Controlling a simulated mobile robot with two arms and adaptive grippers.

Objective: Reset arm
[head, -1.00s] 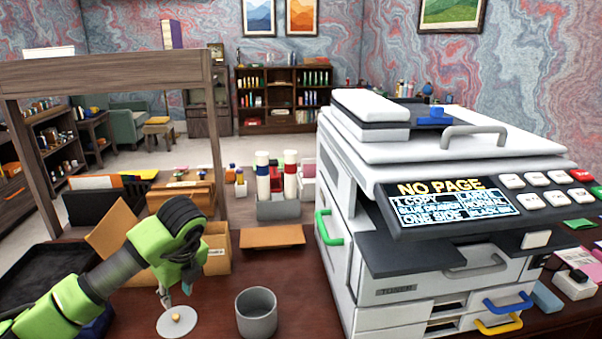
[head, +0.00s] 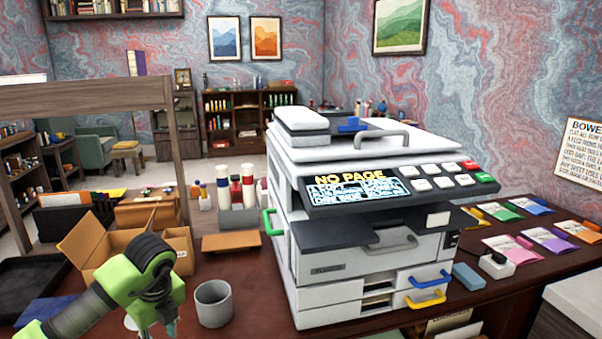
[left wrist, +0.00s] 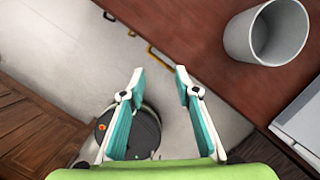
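My left gripper (head: 168,330) comes in low at the left of the head view, in front of the desk, with its fingertips near the bottom edge of the picture. In the left wrist view the two white and teal fingers (left wrist: 160,78) stand apart with nothing between them. Pale floor (left wrist: 165,30) lies below them, and the desk edge runs diagonally to their right. My right gripper is in neither view.
A grey cup (head: 213,304) stands on the desk (head: 255,300), right of my left gripper; it also shows in the left wrist view (left wrist: 266,35). A big white printer (head: 370,250) fills the middle. An open cardboard box (head: 175,240) stands behind the gripper. Coloured packets (head: 545,238) lie at right.

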